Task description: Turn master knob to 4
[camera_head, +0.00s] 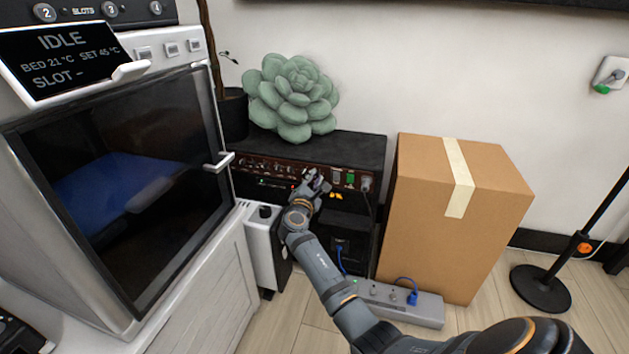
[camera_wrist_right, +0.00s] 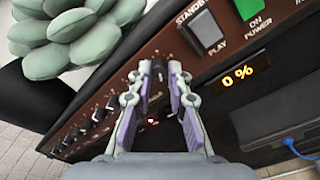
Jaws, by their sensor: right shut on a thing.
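The black amplifier (camera_head: 355,146) with a dark red control panel stands against the wall. My right gripper (camera_head: 314,180) is at its front panel. In the right wrist view, the fingers of my right gripper (camera_wrist_right: 158,78) are closed around a dark knob (camera_wrist_right: 159,66), the master knob, beside the STANDBY/PLAY switch (camera_wrist_right: 203,27). The knob's label and scale cannot be read. An orange display (camera_wrist_right: 238,76) on the panel reads 0 %. The green ON/POWER switch (camera_wrist_right: 247,8) is to its upper right. My left gripper is not in view.
A row of smaller knobs (camera_wrist_right: 85,125) runs along the panel beside the gripper. A succulent (camera_head: 293,98) sits on top of the amplifier. A cardboard box (camera_head: 450,230) stands close on the right, a white oven-like machine (camera_head: 225,270) on the left. A power strip (camera_head: 425,308) lies in front.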

